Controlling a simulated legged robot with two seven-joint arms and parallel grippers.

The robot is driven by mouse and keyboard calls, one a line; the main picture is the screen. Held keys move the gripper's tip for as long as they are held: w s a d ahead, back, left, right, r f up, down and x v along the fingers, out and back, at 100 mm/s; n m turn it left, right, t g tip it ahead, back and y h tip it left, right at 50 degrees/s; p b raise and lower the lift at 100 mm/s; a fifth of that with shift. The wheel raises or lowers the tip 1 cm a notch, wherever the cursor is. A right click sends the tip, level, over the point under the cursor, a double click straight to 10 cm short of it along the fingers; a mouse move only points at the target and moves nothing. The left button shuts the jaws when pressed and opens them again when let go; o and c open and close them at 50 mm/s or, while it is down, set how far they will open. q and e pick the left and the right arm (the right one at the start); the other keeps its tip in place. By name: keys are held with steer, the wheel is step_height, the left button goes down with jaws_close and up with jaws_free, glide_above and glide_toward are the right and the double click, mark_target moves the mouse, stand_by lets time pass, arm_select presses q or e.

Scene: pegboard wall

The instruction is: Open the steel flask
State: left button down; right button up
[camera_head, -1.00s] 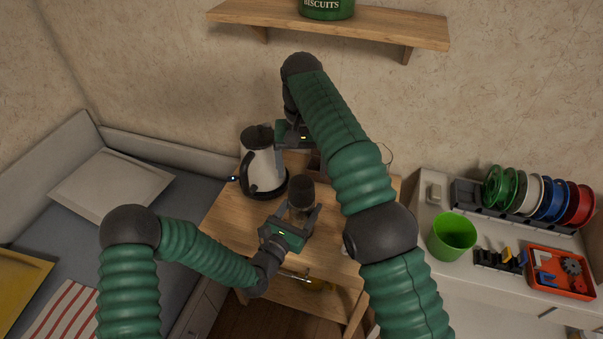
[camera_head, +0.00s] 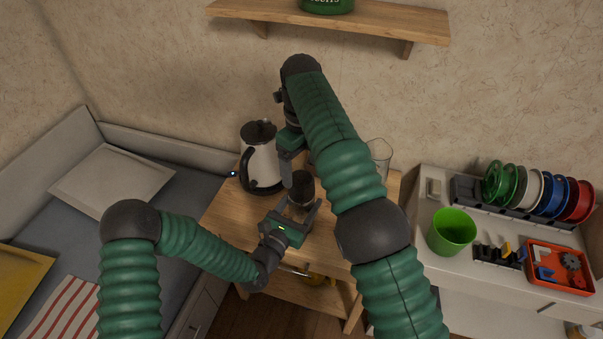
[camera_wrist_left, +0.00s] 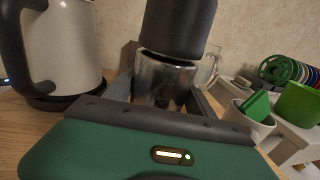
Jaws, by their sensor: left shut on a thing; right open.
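The steel flask (camera_wrist_left: 160,82) has a shiny metal body and a dark cap (camera_wrist_left: 180,25) on top. In the head view the dark cap (camera_head: 301,184) shows above the small table, and the steel body is mostly hidden. My left gripper (camera_head: 299,210) is shut around the flask's body, one finger on each side. My right gripper (camera_head: 298,168) is open, just behind and above the cap, with its fingers pointing down. Part of it is hidden by my right arm. I cannot tell whether it touches the cap.
A white and black kettle (camera_head: 262,165) stands close left of the flask. A clear glass (camera_head: 380,153) stands at the back right of the wooden table (camera_head: 228,215). A green cup (camera_head: 452,233) and an orange tray (camera_head: 570,286) are on the right counter. A shelf (camera_head: 370,25) hangs above.

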mark_target(301, 177)
step_height(301, 177, down, 6)
steer(key=shift+f, duration=0.25)
